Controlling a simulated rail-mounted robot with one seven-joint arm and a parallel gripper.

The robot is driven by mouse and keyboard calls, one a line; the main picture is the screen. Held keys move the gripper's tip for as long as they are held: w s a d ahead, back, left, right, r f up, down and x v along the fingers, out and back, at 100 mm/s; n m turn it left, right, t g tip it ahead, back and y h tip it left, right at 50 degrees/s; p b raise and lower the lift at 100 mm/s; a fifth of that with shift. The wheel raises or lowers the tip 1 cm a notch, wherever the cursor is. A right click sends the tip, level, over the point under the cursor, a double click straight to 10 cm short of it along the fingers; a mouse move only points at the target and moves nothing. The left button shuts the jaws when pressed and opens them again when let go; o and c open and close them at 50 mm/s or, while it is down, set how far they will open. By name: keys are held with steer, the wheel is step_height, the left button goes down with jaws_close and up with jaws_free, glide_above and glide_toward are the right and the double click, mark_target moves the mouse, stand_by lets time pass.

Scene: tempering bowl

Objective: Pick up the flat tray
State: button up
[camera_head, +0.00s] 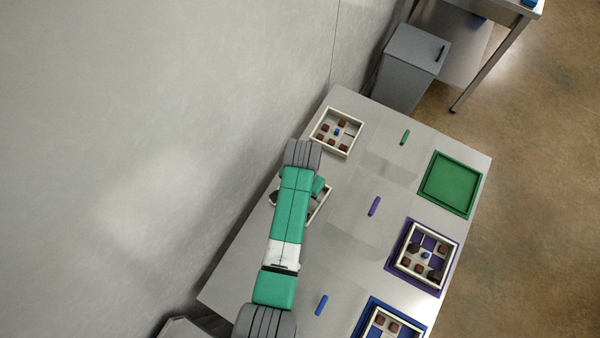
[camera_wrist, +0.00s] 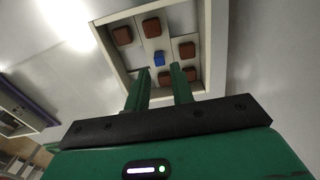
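A flat tray (camera_wrist: 212,40) with a cream rim fills the top middle of the wrist view. It holds several brown blocks and a small blue block (camera_wrist: 158,59) near its middle. My gripper (camera_wrist: 162,80) is open, its two green fingers apart with nothing between them. The fingertips overlap the tray's near part in the picture, just short of the blue block; contact cannot be told. In the head view my arm covers much of a cream-rimmed tray (camera_head: 321,206), which appears to be this one. The fingertips are not clear there.
Other similar trays stand at the table's far end (camera_head: 356,140), on a purple mat (camera_head: 395,262) and on a blue mat (camera_head: 364,314). A green mat (camera_head: 450,183) is empty. A wall runs at left.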

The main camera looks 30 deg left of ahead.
steer(key=shift+f, duration=1.85)
steer(key=shift+c, duration=0.4)
jaws_close()
